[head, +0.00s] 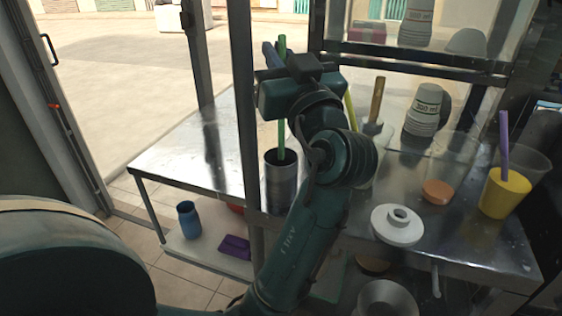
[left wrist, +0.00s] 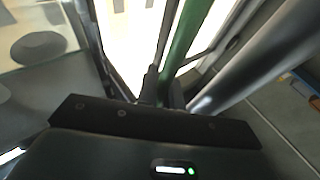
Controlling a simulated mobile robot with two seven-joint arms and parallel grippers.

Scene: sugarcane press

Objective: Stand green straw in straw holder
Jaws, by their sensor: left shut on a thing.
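The green straw (head: 281,134) is upright in the head view, and its lower part shows against the open mouth of a dark metal cylinder, the straw holder (head: 280,187). I cannot tell how deep its lower end sits. My left gripper (head: 277,58) is above the holder, shut on the straw's upper part; the wrist partly hides the fingers. In the left wrist view the green straw (left wrist: 187,38) runs up from between the fingertips (left wrist: 162,88). My right gripper is not in view.
A post (head: 244,120) stands just left of the holder. Right of my arm are a white ring-shaped piece (head: 397,225), an orange disc (head: 437,192), stacked paper cups (head: 425,110) and a yellow cup (head: 505,195) with a purple straw (head: 504,142). The metal table (head: 190,150) is clear at left.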

